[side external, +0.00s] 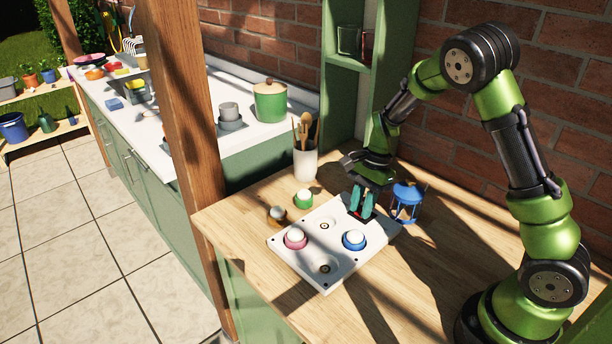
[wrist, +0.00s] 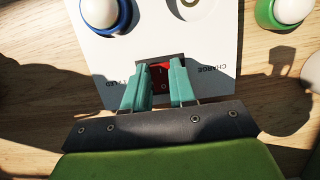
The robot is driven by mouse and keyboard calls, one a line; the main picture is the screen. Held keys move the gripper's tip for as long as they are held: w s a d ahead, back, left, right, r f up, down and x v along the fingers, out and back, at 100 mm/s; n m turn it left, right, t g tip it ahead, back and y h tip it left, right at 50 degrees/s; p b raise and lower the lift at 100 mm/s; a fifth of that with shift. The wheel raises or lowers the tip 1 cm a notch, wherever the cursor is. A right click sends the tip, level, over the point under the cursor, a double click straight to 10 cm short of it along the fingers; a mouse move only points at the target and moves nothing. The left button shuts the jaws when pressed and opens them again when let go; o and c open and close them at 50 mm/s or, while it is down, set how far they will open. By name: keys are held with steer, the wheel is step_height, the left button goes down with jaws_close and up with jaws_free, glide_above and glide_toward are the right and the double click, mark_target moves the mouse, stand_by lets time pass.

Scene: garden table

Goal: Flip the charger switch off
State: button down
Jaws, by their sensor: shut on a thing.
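The white charger (side external: 318,246) lies on the wooden table, with round sockets in its top. Its switch is a red rocker (wrist: 158,74) in a dark recess, marked I and O; the word CHARGE is printed beside it, upside down in the wrist view. My gripper (side external: 361,203) points down at the charger's far edge. In the wrist view its teal fingertips (wrist: 159,80) stand on either side of the rocker and are shut on it. The fingers hide most of the switch in the side view. I cannot tell which way the rocker is tipped.
A pink-based light (side external: 296,238) and a blue-based light (side external: 353,240) sit in the charger. A green-based light (side external: 303,198) and a small brown cup (side external: 277,215) stand beside it. A blue lantern (side external: 407,200) is close to my gripper; a utensil pot (side external: 305,164) stands behind.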

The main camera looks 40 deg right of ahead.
steer(key=c, duration=0.9)
jaws_free()
steer(key=v, duration=1.7)
